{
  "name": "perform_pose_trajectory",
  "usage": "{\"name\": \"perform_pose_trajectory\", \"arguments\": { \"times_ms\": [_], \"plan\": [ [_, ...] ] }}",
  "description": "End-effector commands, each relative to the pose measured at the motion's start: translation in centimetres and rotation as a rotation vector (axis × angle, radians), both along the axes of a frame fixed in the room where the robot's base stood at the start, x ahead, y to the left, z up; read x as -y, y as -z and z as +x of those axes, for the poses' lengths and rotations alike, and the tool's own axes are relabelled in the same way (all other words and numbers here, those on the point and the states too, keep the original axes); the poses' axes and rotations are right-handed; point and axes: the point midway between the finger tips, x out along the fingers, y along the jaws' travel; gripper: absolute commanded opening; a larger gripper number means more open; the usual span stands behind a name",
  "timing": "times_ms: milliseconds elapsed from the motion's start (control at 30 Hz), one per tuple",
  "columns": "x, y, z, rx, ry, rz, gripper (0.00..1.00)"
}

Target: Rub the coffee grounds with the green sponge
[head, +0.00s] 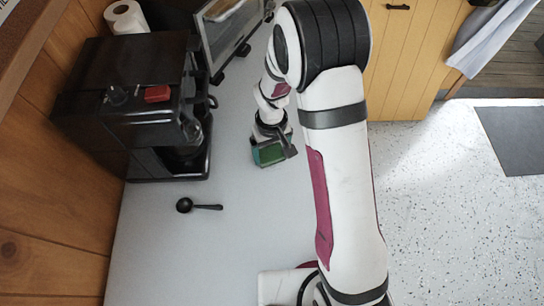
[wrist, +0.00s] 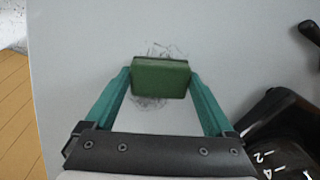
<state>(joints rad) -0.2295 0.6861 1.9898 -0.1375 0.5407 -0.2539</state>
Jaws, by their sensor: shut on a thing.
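My gripper (wrist: 160,82) is shut on the green sponge (wrist: 160,74), with one teal finger on each side of it in the wrist view. The sponge also shows in the head view (head: 270,154), below my wrist over the grey counter. The coffee grounds (wrist: 152,102) are a dark smudgy patch on the counter; they show past the top edge and below the lower edge of the sponge. The sponge covers the middle of the patch. I cannot tell whether it touches the counter. In the head view I cannot make out the grounds.
A black coffee machine (head: 130,100) stands left on the counter (head: 215,245). A black scoop (head: 186,205) lies in front of it. A paper roll (head: 125,17) and a glass-fronted appliance (head: 230,35) stand at the back. The counter around the scoop is clear.

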Motion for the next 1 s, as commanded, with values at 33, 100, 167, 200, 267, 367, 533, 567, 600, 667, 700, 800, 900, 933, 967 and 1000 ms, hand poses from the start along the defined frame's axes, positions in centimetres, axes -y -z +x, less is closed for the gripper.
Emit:
{"name": "perform_pose_trajectory", "arguments": {
  "times_ms": [33, 100, 167, 200, 267, 367, 533, 567, 600, 667, 700, 800, 900, 933, 967, 1000],
  "plan": [
    [0.0, 0.0, 0.5, 0.001, 0.000, 0.000, 0.36],
    [0.0, 0.1, 1.2, 0.003, 0.000, 0.001, 0.36],
    [0.0, 0.2, 1.7, 0.001, 0.001, 0.000, 0.36],
    [0.0, 0.1, 2.0, 0.002, 0.001, 0.000, 0.36],
    [0.0, 0.1, 2.6, 0.002, 0.000, 0.000, 0.36],
    [0.0, 0.1, 3.5, 0.001, 0.000, 0.000, 0.36],
    [0.0, 0.1, 5.0, 0.001, 0.000, 0.000, 0.36],
    [0.0, 0.1, 5.3, 0.002, 0.000, 0.001, 0.36],
    [0.0, 0.1, 5.6, 0.001, 0.000, 0.000, 0.36],
    [0.0, 0.1, 6.2, 0.002, 0.000, 0.000, 0.36],
    [0.0, 0.2, 6.5, 0.001, 0.000, -0.001, 0.36],
    [0.0, 0.1, 7.4, 0.001, 0.000, 0.000, 0.36],
    [0.0, 0.1, 7.3, 0.000, 0.000, 0.000, 0.36],
    [0.0, 0.1, 7.0, -0.001, -0.001, 0.000, 0.36],
    [0.0, 0.1, 6.8, 0.000, -0.001, 0.000, 0.36],
    [0.0, 0.1, 6.3, -0.001, -0.001, 0.000, 0.36]
  ]
}}
